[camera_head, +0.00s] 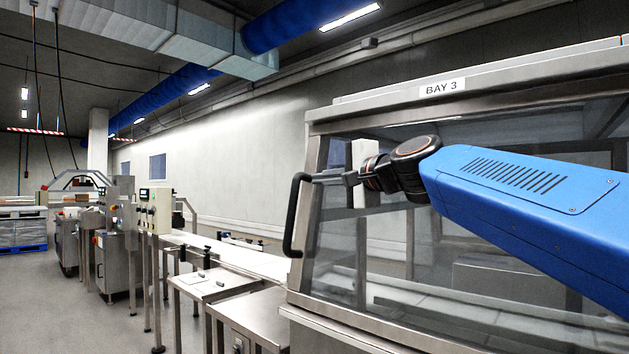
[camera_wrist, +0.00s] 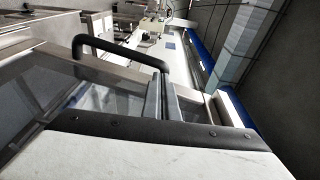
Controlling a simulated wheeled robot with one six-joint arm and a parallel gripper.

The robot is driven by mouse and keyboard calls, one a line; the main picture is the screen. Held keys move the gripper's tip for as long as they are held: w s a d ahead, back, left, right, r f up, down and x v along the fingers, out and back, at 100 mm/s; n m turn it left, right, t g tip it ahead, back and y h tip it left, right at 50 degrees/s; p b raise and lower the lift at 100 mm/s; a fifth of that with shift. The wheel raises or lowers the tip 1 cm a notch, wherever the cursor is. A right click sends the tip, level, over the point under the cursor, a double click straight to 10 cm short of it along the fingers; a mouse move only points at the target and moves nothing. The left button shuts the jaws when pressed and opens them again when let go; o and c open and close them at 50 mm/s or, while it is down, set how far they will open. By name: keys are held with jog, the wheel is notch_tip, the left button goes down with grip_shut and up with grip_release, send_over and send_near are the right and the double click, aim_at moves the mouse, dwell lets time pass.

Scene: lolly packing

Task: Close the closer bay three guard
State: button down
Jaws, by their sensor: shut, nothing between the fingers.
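The bay three guard (camera_head: 340,245) is a clear panel in a steel frame, under a header with a "BAY 3" label (camera_head: 442,88). A black bar handle (camera_head: 292,218) stands off the guard's left edge. My gripper (camera_head: 318,178) is at the handle's upper end, with my blue arm reaching across the front of the guard from the right. In the wrist view the handle (camera_wrist: 120,54) arches beyond the gripper fingers (camera_wrist: 162,95). The fingers are shut and hold nothing. I cannot tell whether they touch the handle.
A white conveyor (camera_head: 240,258) runs away to the left of the bay. A steel side table (camera_head: 215,283) stands beside it, with small items on top. Control posts (camera_head: 160,210) and machines stand farther left. The floor (camera_head: 60,310) at the lower left is clear.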

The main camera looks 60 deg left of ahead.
jog(key=d, duration=0.7)
jog(key=shift+w+d+r, duration=0.25)
jog(key=shift+w, duration=0.15)
jog(key=shift+d, duration=0.1)
